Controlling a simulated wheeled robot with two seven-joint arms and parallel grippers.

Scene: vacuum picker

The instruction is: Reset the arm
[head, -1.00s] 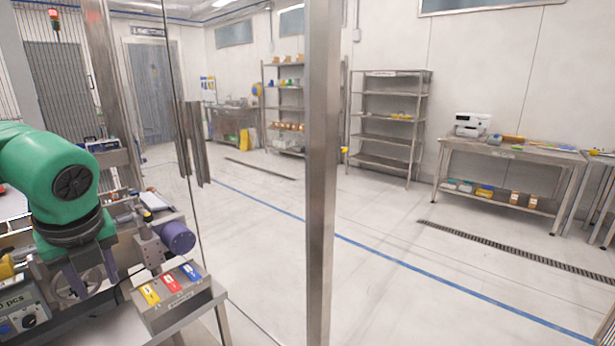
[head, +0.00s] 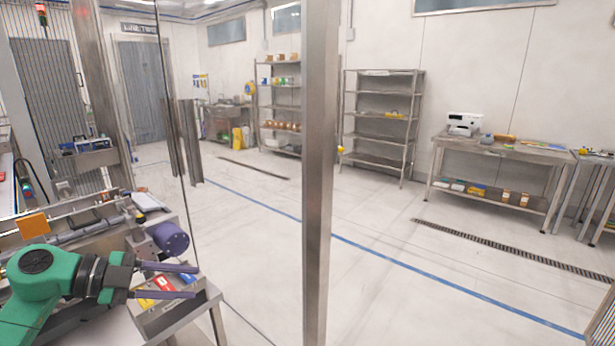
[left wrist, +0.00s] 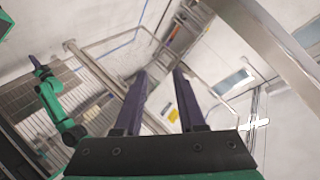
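My left arm is green and comes in at the lower left of the head view. Its left gripper (head: 196,281) points to the right with two long purple fingers spread apart and nothing between them. The fingers pass in front of a metal box with coloured plates. In the left wrist view the left gripper (left wrist: 161,72) also shows open and empty. My other green arm shows at the left of that view, with the right gripper (left wrist: 36,64) small and dark at its end. I cannot tell its finger opening.
The metal box (head: 172,318) sits close to the left fingers, partly hidden. A purple cylinder (head: 171,238) on the machine lies just beyond them. A steel post (head: 319,180) stands to the right. Open floor, shelves (head: 382,120) and a steel table (head: 500,150) lie farther back.

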